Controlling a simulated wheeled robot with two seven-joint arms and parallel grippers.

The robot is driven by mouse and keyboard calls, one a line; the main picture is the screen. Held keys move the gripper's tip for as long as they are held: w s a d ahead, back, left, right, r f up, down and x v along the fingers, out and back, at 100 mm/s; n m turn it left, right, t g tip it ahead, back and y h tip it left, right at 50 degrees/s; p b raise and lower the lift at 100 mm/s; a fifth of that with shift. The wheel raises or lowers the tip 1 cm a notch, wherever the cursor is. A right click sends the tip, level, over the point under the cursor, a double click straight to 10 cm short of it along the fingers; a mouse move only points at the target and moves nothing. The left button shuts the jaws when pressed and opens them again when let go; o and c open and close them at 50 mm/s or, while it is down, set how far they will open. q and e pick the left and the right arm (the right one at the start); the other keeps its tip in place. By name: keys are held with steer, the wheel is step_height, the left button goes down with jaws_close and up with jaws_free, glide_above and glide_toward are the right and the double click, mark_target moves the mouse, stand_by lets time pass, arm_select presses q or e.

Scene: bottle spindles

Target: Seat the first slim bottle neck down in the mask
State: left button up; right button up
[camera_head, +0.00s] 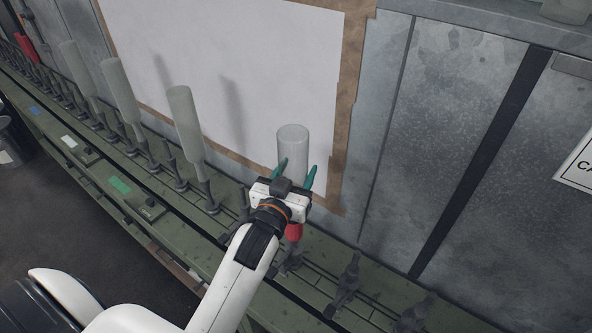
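A pale, translucent bottle (293,147) stands roughly upright with its base up, in front of the white board. My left gripper (296,172) has its two teal fingers on either side of the bottle's lower body, with no clear gap, and looks shut on it. The gripper body hides the bottle's neck. A red mask (294,232) shows just below the gripper, over a dark spindle. I cannot tell whether the neck touches the mask. My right gripper is out of view.
Three more pale bottles, such as the nearest one (185,120), stand on spindles to the left. A green rail (120,190) carries the row of dark spindles. Bare spindles (347,280) stand to the right. A wall with a white board (240,60) rises close behind.

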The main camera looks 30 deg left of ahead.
arm_select(q)
steer(key=shift+f+b, duration=0.35)
steer(key=shift+f, duration=0.3)
steer(key=o, duration=1.3)
steer(key=shift+o, duration=0.2)
steer(key=shift+f, duration=0.1)
steer(key=shift+s+d+f, duration=0.1)
steer(key=shift+s, duration=0.5)
steer(key=s+d+b, duration=0.1)
steer(key=s+b, duration=0.1)
steer(key=s, duration=0.9)
steer(key=shift+r, duration=0.2)
